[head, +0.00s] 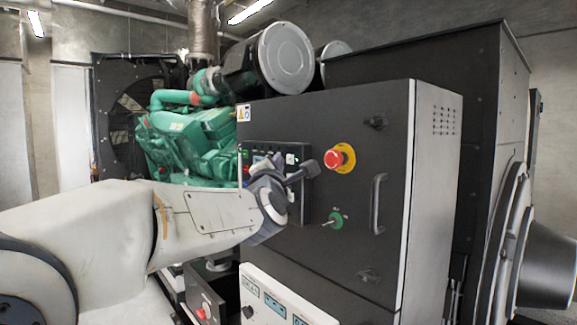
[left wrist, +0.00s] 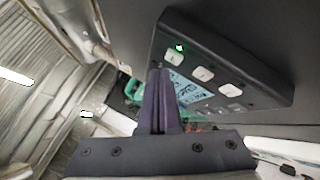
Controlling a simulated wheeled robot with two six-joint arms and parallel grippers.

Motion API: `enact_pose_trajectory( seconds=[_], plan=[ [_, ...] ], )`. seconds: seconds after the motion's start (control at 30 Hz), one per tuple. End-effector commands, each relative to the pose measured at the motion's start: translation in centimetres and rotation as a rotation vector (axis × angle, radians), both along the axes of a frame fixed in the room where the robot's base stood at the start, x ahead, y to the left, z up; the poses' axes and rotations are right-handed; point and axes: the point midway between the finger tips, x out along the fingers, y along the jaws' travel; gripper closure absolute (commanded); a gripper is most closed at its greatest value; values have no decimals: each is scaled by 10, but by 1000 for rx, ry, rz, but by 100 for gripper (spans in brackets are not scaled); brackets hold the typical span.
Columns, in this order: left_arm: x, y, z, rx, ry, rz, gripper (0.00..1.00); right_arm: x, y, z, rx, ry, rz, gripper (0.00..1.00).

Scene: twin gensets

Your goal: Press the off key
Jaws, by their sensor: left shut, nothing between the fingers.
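My left gripper (head: 266,167) is in front of the dark control panel (head: 297,153) on the black cabinet; the wrist partly covers the panel. In the left wrist view my left gripper (left wrist: 158,76) has its fingers together, with nothing between them. Its tips appear beside the panel (left wrist: 245,73) edge, close to a pale key (left wrist: 174,60) with a lit green lamp (left wrist: 180,47). More pale keys (left wrist: 203,74) run down to the right. The fingers partly hide the screen (left wrist: 188,90). I cannot read which key is off, nor tell whether the tips touch anything. My right gripper is not in view.
The cabinet carries a red emergency stop (head: 340,158) on a yellow ring, a green key switch (head: 336,220) and a handle (head: 378,203) right of the panel. A green engine (head: 195,140) stands behind at left. A white-faced unit (head: 285,300) is below.

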Motion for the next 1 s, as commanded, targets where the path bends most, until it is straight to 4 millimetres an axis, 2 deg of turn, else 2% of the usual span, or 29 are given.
enact_pose_trajectory(
  seconds=[0.37,0.8,1.0],
  plan=[
    [-2,4,-1,-1,0,0,100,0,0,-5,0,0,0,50],
    [-28,39,-3,-1,-1,1,100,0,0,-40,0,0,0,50],
    [-36,49,-1,0,-1,1,100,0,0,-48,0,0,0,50]
  ],
)
